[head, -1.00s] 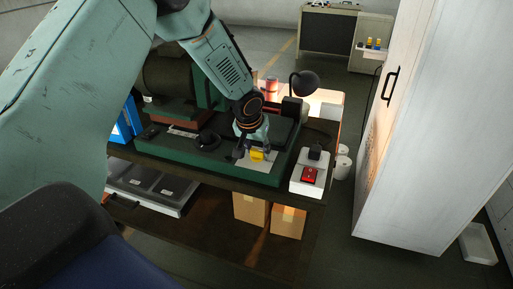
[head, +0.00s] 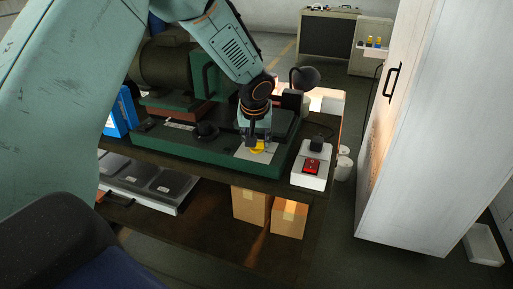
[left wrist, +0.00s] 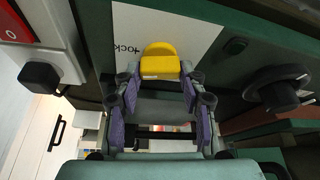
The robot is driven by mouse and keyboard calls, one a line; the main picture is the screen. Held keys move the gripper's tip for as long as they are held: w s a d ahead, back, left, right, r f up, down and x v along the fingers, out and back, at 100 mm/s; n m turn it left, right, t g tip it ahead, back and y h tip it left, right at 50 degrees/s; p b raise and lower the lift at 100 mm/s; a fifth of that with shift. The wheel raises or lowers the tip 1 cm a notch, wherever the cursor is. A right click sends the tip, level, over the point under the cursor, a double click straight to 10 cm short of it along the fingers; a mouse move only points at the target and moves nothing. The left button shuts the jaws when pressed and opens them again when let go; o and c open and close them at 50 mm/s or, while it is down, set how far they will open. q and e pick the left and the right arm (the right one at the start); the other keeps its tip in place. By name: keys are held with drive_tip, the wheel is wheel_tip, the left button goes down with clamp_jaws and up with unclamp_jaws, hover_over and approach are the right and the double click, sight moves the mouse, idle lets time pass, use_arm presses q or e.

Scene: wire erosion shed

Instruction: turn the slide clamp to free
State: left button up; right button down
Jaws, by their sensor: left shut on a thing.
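The slide clamp shows as a yellow knob (head: 258,150) on a pale plate (head: 243,155) at the front of the green machine base. In the left wrist view the yellow knob (left wrist: 160,62) is large, and letters that seem to read "lock" stand on the plate (left wrist: 190,25) beside it. My left gripper (head: 257,143) reaches down from above and is shut on the knob. In the left wrist view its purple-padded fingers (left wrist: 160,78) sit at both sides of the knob's near end. My right gripper is not in view.
A white switch box (head: 310,168) with a red switch stands right of the machine. A black round knob (head: 206,131) sits on the base to the left, and a dark lamp (head: 306,77) stands behind. A tall white cabinet (head: 420,130) rises at the right.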

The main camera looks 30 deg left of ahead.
use_arm(q)
drive_tip(key=n+b, duration=0.1)
drive_tip(key=b, duration=0.1)
drive_tip(key=n+b, duration=0.2)
drive_tip(key=shift+d+f+g+y, duration=0.1)
drive_tip(key=shift+f+g+y, duration=0.2)
drive_tip(key=shift+g+y, duration=0.1)
drive_tip(key=shift+n+g+y+b, duration=0.3)
drive_tip(key=shift+n+b, duration=0.25)
drive_tip(key=shift+n, duration=0.45)
drive_tip(key=shift+r+n+g, duration=0.1)
drive_tip(key=shift+n+g, duration=0.2)
drive_tip(key=shift+n, duration=0.6)
drive_tip(key=shift+d+n+g+y+b, duration=0.1)
drive_tip(key=shift+n+g+y+b, duration=0.25)
drive_tip(key=shift+n, duration=0.65)
drive_tip(key=shift+w+r+n+g, duration=0.1)
drive_tip(key=shift+n+g, duration=0.25)
drive_tip(key=shift+n, duration=0.55)
drive_tip(key=shift+n+g+p, duration=0.8)
drive_tip(key=shift+n+p, duration=0.4)
drive_tip(key=shift+n, duration=1)
drive_tip(key=shift+w, duration=0.1)
